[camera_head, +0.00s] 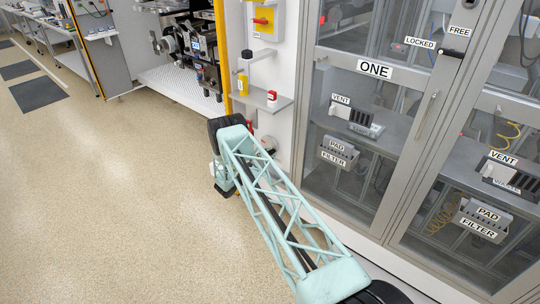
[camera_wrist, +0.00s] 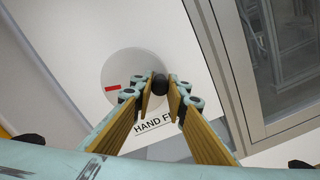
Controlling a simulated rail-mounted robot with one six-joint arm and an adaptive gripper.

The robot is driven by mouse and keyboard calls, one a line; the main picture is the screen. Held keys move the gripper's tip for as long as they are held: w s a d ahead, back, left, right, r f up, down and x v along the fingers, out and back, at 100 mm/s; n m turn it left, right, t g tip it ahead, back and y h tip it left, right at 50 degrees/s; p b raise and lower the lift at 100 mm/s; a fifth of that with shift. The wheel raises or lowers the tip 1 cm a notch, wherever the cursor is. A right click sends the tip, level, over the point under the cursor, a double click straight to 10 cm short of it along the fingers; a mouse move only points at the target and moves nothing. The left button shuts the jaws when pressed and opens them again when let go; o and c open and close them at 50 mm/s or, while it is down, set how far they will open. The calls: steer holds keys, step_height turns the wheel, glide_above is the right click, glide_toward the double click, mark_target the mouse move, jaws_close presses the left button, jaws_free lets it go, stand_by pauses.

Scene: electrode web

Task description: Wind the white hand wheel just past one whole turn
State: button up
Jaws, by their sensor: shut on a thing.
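In the wrist view the white hand wheel (camera_wrist: 128,64) is a pale round disc on a light panel. It has a short red mark (camera_wrist: 112,88) at its lower left and a black knob (camera_wrist: 159,80) near its right edge. My gripper (camera_wrist: 160,90) has its two fingers on either side of the black knob, shut on it. A label reading "HAND F…" sits below the wheel, partly hidden by the fingers. In the head view my arm covers the place where my gripper works, and I cannot make out the wheel clearly there.
A small shelf (camera_head: 267,101) with a yellow bottle (camera_head: 243,82) and a red-and-white item (camera_head: 272,98) is just above my arm. Glass cabinet doors marked ONE (camera_head: 375,69) stand close on the right. Open floor (camera_head: 100,200) lies to the left.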

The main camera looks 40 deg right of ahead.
steer(key=o, duration=0.9)
steer(key=shift+a, duration=0.1)
steer(key=a, duration=0.4)
steer(key=s+a, duration=0.1)
steer(key=a, duration=0.2)
steer(key=s+a, duration=0.1)
steer(key=a, duration=0.3)
steer(key=shift+a, duration=0.3)
steer(key=shift+s, duration=0.15)
